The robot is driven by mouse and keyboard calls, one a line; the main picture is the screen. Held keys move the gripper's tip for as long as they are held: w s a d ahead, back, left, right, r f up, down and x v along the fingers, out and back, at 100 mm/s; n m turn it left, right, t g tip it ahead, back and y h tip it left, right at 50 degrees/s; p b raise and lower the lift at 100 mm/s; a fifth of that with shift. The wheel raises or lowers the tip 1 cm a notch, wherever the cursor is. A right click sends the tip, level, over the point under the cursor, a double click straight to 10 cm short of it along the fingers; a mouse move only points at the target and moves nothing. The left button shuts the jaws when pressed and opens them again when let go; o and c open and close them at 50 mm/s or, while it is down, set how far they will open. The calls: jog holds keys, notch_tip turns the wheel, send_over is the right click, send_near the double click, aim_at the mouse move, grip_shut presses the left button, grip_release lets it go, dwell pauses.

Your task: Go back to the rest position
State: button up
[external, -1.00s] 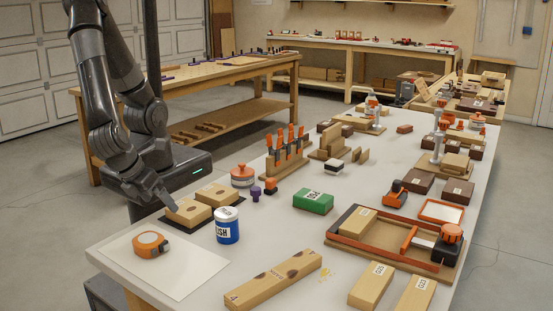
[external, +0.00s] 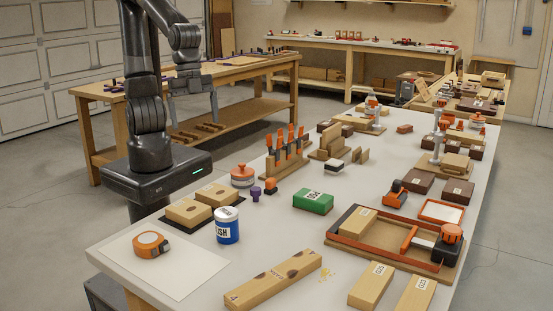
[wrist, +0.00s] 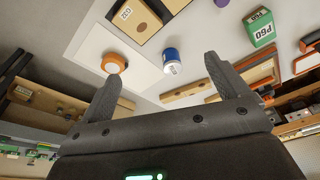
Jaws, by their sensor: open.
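My gripper (external: 193,108) is open and empty in the external view. It hangs in the air, left of the near bench and in front of the long wooden bench behind. In the wrist view its two fingers (wrist: 168,92) stand wide apart with nothing between them. My arm is folded up above its dark base. No object touches the gripper.
The near bench (external: 205,265) holds an orange tape measure (external: 151,245), a blue-and-white can (external: 228,226), two wooden blocks (external: 188,212) on a dark mat, a green block (external: 313,201) and an orange frame clamp (external: 350,238). A wooden bench (external: 140,88) stands behind my arm.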

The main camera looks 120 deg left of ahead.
jog(key=s+a+r+n+t, duration=0.3)
jog(key=s+a+r+n, duration=0.2)
jog(key=a+r, duration=0.1)
jog(key=shift+y, duration=0.4)
jog(key=shift+o, duration=0.9)
jog(key=shift+s+r+n, duration=0.2)
jog(key=shift+s+n, duration=0.05)
jog(key=shift+n, duration=0.05)
